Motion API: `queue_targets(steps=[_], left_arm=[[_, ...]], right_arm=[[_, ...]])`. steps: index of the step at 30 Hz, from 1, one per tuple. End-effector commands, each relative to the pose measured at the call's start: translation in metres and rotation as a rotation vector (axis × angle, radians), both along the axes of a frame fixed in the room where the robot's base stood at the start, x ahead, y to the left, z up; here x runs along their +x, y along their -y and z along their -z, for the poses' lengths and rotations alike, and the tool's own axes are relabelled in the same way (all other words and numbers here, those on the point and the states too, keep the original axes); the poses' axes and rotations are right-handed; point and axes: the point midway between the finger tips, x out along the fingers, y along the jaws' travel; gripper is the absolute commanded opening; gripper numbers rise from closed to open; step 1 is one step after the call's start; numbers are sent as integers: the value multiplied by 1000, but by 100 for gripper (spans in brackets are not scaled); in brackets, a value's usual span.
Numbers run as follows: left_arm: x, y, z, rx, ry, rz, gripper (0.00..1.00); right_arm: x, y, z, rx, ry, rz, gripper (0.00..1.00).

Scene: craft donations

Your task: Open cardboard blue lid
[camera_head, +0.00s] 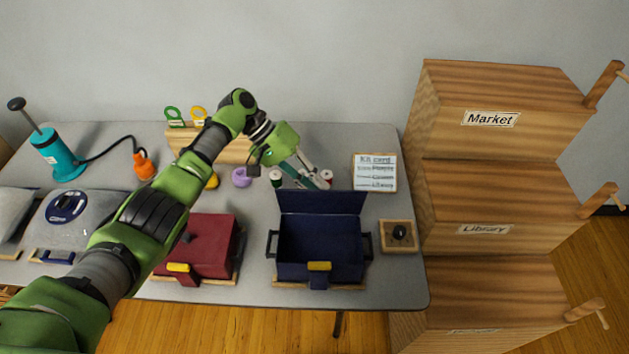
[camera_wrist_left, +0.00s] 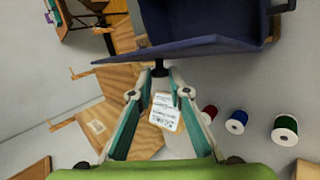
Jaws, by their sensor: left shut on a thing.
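The blue cardboard box (camera_head: 318,262) stands open at the front right of the table. Its dark blue lid (camera_head: 320,203) is raised about upright along the box's back edge, and the dark inside shows. My left gripper (camera_head: 322,183) reaches in from behind the lid, fingers at its back face. In the left wrist view the lid (camera_wrist_left: 190,48) runs edge-on across the top, and my left gripper (camera_wrist_left: 159,80) is shut on its black knob (camera_wrist_left: 160,70). In the head view the lid hides the knob. My right gripper is not in view.
A closed red box (camera_head: 210,240) stands left of the blue one. A small wooden tray (camera_head: 397,250) with a black knob is to its right. Thread spools (camera_head: 276,178) and a written card (camera_head: 375,172) lie behind. Wooden drawers (camera_head: 490,200) stand right of the table.

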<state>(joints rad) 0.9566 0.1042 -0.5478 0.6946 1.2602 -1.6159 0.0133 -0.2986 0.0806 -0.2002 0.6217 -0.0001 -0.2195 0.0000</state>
Motion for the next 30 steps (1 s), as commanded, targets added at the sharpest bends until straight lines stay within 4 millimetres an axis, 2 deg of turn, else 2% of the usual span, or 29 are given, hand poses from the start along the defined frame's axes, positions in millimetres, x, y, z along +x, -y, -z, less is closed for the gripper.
queue_targets(steps=[16,30], left_arm=[[-1,-2,5,7,1,-2,0],[-1,-2,7,10,-1,-2,0]], right_arm=[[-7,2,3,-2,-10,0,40],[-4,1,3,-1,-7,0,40]])
